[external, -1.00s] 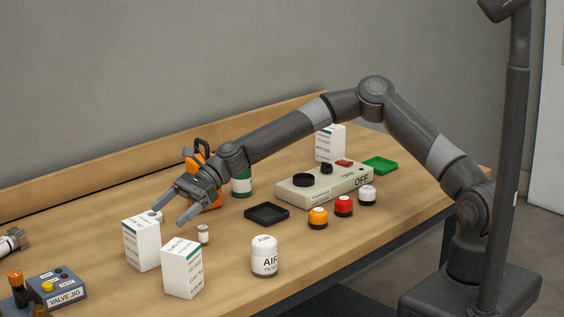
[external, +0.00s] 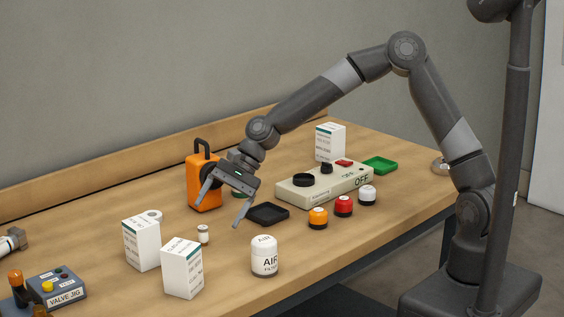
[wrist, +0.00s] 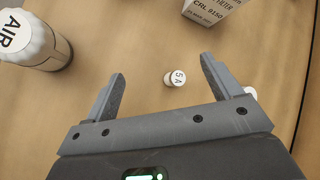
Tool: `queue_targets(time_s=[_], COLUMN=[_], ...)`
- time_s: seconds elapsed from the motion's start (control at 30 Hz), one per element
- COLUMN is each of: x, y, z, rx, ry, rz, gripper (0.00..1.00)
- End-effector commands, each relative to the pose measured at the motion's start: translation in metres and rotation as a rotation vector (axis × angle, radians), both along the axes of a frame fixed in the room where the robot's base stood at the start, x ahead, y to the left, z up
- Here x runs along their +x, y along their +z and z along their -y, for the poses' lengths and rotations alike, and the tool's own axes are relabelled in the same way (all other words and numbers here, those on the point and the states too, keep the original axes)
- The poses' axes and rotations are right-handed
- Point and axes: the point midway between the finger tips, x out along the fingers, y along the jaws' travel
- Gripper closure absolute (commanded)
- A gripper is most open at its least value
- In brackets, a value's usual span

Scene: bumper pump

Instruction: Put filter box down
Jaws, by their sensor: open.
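Two white filter boxes with teal stripes stand upright at the front left of the bench: one (external: 142,245) farther back and one (external: 182,270) nearer the camera. A third similar box (external: 330,143) stands at the back. My gripper (external: 221,207) is open and empty, raised above the bench to the right of the two front boxes and apart from them.
A small white 5 A cylinder (external: 203,234) and a white AIR canister (external: 264,257) stand near the gripper. A black tray (external: 267,214), an orange device (external: 204,182), a beige control box (external: 325,184) and a valve jig (external: 62,287) surround the area. Bare wood lies around the AIR canister.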

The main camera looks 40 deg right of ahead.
Motion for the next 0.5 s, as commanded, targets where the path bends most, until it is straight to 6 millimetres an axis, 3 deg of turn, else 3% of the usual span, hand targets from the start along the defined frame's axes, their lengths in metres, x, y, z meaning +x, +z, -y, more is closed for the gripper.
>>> queue_targets(time_s=[0.27, 0.5], x=[-0.025, -0.052], y=[0.025, 0.06], z=[0.085, 0.165], rx=[-0.271, -0.482], ry=[0.194, 0.332], rz=[0.266, 0.431], gripper=[0.17, 0.17])
